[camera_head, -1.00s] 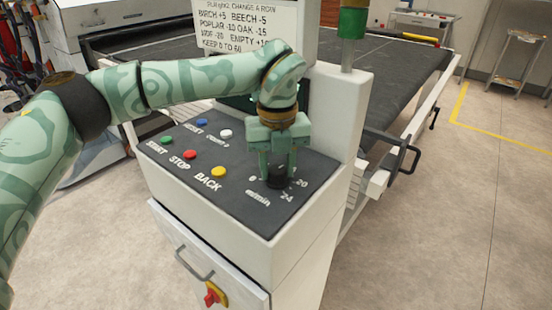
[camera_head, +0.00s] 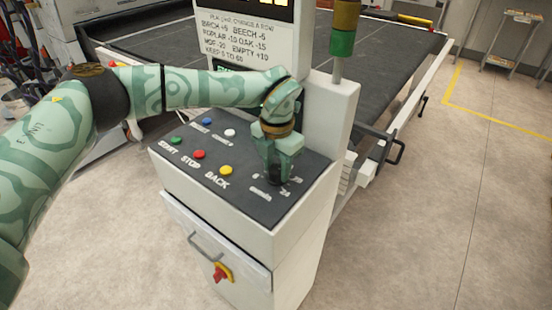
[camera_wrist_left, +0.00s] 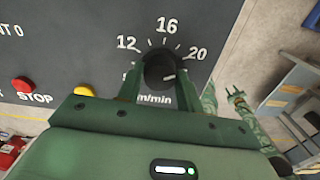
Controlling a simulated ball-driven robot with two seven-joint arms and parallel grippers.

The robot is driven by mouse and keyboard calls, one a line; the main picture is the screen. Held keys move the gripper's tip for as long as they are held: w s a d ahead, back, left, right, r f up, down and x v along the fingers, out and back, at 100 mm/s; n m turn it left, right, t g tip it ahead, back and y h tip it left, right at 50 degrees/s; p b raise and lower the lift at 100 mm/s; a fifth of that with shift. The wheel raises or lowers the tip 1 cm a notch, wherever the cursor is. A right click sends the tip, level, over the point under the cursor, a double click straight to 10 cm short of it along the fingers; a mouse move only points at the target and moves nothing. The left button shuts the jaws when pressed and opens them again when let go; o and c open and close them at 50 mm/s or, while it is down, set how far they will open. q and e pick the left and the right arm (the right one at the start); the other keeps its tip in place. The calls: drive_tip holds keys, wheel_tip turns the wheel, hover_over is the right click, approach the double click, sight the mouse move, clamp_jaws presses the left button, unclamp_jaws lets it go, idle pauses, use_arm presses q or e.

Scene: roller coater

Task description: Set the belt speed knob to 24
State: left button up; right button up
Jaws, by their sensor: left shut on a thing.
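The belt speed knob (camera_wrist_left: 160,70) is round and black. Numbers 12, 16 and 20 show around it, with m/min below. My left gripper (camera_wrist_left: 158,84) is shut on the knob, one finger on each side. A short pale mark on the knob points to the right, slightly below the 20; the 24 is hidden in the wrist view. In the head view my left gripper (camera_head: 276,172) points down onto the knob (camera_head: 276,181), mostly covering it; the 24 shows just right of it. My right gripper (camera_wrist_left: 237,94) appears small in the wrist view, its jaws unclear.
The dark panel (camera_head: 225,190) also carries a green START button (camera_head: 176,140), a red STOP button (camera_head: 199,154), a yellow BACK button (camera_head: 226,170), and blue and white buttons. A red rotary switch (camera_head: 221,273) is on the cabinet front. A sign (camera_head: 238,38) stands above.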

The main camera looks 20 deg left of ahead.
sight(277, 169)
use_arm(q)
drive_tip(key=m+p, duration=0.1)
drive_tip(key=m, duration=0.1)
drive_tip(key=m+p, duration=0.2)
drive_tip(key=m, duration=0.1)
drive_tip(key=shift+r+m, duration=0.2)
drive_tip(key=shift+m, duration=0.1)
drive_tip(key=m+p, duration=0.1)
drive_tip(key=m, duration=0.4)
drive_tip(key=shift+p, duration=0.3)
drive_tip(key=shift+f+m, duration=0.1)
drive_tip(key=shift+m, duration=0.3)
drive_tip(key=o, duration=1)
wheel_tip(277, 169, up, 16)
